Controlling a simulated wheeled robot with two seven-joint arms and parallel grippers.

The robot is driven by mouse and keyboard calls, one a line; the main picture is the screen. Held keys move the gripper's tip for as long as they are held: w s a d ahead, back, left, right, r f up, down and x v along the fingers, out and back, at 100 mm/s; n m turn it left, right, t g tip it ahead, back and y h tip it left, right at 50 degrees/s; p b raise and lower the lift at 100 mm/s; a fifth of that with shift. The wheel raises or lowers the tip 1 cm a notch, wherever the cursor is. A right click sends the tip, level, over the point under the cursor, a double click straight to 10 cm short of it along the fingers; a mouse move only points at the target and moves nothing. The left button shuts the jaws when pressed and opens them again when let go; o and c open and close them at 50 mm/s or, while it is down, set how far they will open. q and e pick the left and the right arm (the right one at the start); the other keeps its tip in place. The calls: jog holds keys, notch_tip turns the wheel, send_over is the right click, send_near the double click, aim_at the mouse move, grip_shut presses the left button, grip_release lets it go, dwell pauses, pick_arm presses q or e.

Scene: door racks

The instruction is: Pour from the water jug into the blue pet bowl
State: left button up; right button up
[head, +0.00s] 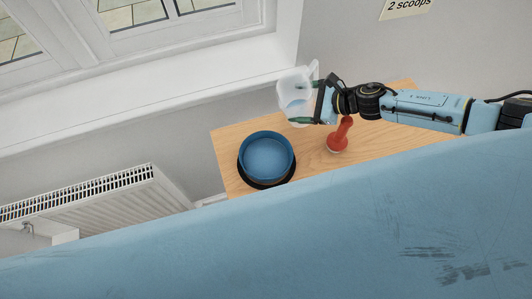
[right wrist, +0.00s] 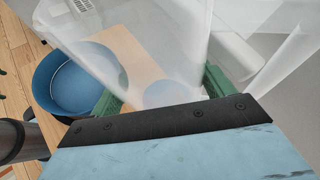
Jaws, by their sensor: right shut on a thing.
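The water jug (head: 297,86) is a clear, see-through vessel with a bluish patch low inside it. My right gripper (head: 311,108) is shut on the jug, to the right of and behind the bowl in the head view. In the right wrist view the jug (right wrist: 140,50) fills the upper middle, between the green fingertips of my right gripper (right wrist: 160,92). The blue pet bowl (head: 268,157) stands on the wooden table with a dark ring around its base. My left gripper is out of view.
A red object with a knob-like top (head: 340,135) stands on the wooden table (head: 229,148), right of the bowl and below my right gripper. A radiator (head: 85,203) and a window sill (head: 150,92) lie to the left. A "2 scoops" note (head: 405,7) is on the wall.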

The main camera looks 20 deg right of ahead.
jog(key=shift+w+d+r+m+y, duration=0.15)
jog(key=shift+w+d+m+y, duration=0.05)
jog(key=shift+m+y, duration=0.1)
jog(key=shift+m+g+y+b, duration=0.4)
jog(key=shift+m+y+b, duration=0.2)
jog(key=shift+b, duration=0.6)
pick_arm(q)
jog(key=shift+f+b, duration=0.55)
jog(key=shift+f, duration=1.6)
pick_arm(e)
jog(key=shift+w+d+m, duration=0.1)
jog(key=shift+m, duration=0.2)
jog(key=shift+r, duration=0.1)
